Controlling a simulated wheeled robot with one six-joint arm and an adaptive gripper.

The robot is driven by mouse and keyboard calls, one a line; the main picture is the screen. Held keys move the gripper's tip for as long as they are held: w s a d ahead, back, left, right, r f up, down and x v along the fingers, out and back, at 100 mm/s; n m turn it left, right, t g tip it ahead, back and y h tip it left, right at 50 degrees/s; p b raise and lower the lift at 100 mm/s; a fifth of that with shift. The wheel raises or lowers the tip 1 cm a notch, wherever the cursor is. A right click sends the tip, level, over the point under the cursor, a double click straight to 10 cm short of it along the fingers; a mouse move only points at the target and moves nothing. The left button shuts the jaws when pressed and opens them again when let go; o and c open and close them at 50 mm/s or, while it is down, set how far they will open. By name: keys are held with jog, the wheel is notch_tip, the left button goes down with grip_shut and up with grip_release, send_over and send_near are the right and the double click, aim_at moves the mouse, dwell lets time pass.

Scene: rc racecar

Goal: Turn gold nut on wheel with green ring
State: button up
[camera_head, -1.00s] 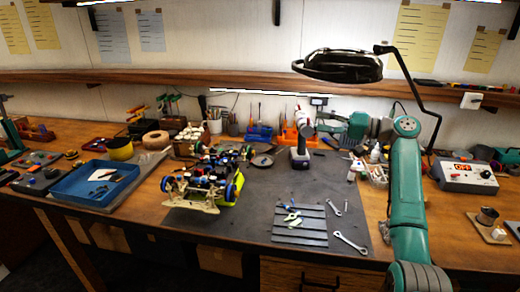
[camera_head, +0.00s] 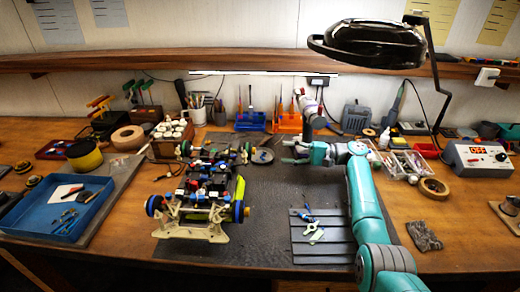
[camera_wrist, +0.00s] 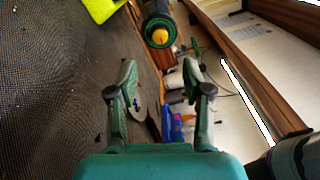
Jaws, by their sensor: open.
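The racecar (camera_head: 200,190), with a cream chassis and dark wheels, stands on the dark mat. In the wrist view, a dark wheel with a green ring (camera_wrist: 151,22) and a gold nut (camera_wrist: 160,37) at its centre is ahead, at the top between the fingers. I take it as the car's far right wheel (camera_head: 247,152) in the head view, where its ring and nut are too small to make out. My gripper (camera_wrist: 160,78) is open and empty, apart from the wheel. In the head view my gripper (camera_head: 288,152) points left, to the right of that wheel.
A wheel with a blue ring (camera_head: 238,211) is at the car's near right. A yellow-green piece (camera_head: 237,189) lies beside the car. A ribbed grey tray (camera_head: 318,247) holds small tools. A blue tray (camera_head: 35,215) stands left. A lamp (camera_head: 375,45) hangs above my arm. Mat between gripper and car is clear.

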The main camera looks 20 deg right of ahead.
aim_at(254, 151)
jog(key=x, duration=0.9)
jog(key=shift+a, duration=0.15)
grip_shut()
